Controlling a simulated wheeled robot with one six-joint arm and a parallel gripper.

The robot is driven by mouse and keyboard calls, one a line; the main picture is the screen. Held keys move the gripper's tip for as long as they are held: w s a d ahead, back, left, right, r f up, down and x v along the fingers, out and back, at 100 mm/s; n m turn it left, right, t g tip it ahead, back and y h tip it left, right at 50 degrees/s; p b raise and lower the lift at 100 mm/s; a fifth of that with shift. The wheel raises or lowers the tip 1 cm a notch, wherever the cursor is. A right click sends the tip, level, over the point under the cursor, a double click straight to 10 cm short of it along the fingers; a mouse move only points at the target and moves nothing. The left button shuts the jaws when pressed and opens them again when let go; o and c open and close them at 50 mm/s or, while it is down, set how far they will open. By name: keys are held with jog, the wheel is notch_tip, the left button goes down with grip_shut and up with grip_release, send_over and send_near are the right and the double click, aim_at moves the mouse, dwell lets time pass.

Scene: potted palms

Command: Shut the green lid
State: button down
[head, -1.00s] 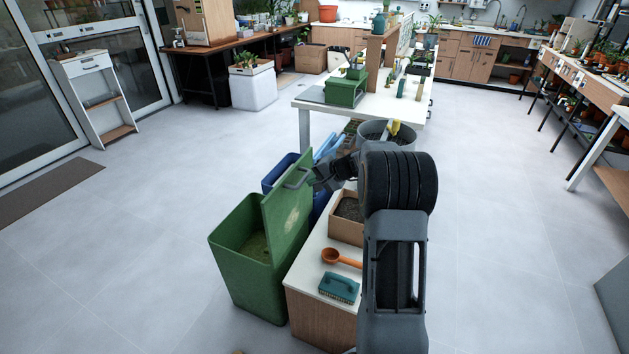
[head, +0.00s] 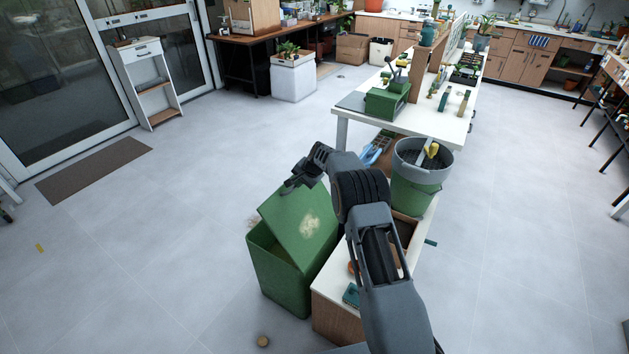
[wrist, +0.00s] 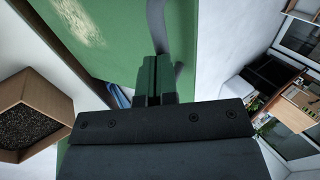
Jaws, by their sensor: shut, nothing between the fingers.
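The green lid (head: 290,217), with a pale smudge on its face, leans at a slant over the green bin (head: 277,283), its far edge raised and a dark gap showing beneath. The lid also fills the upper middle of the wrist view (wrist: 115,40). My gripper (head: 289,186) is at the lid's raised upper edge in the head view. In the wrist view my gripper's fingers (wrist: 154,72) are shut and empty, close beside the grey curved handle (wrist: 157,25) on the lid. I cannot tell whether they touch it.
Right of the bin stands a low bench (head: 329,290) with a wooden box of soil (wrist: 33,112), partly hidden by my arm. A grey-rimmed green bucket (head: 414,192) stands behind it.

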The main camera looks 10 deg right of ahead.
aim_at(294, 193)
jog(key=shift+w+a+f+b, duration=0.45)
jog(key=shift+w+a+f, duration=0.45)
jog(key=shift+w+a, duration=0.25)
jog(key=shift+w+a+f, duration=0.25)
jog(key=shift+w+a, duration=0.3)
jog(key=shift+a, duration=0.1)
jog(key=shift+d+r, duration=0.1)
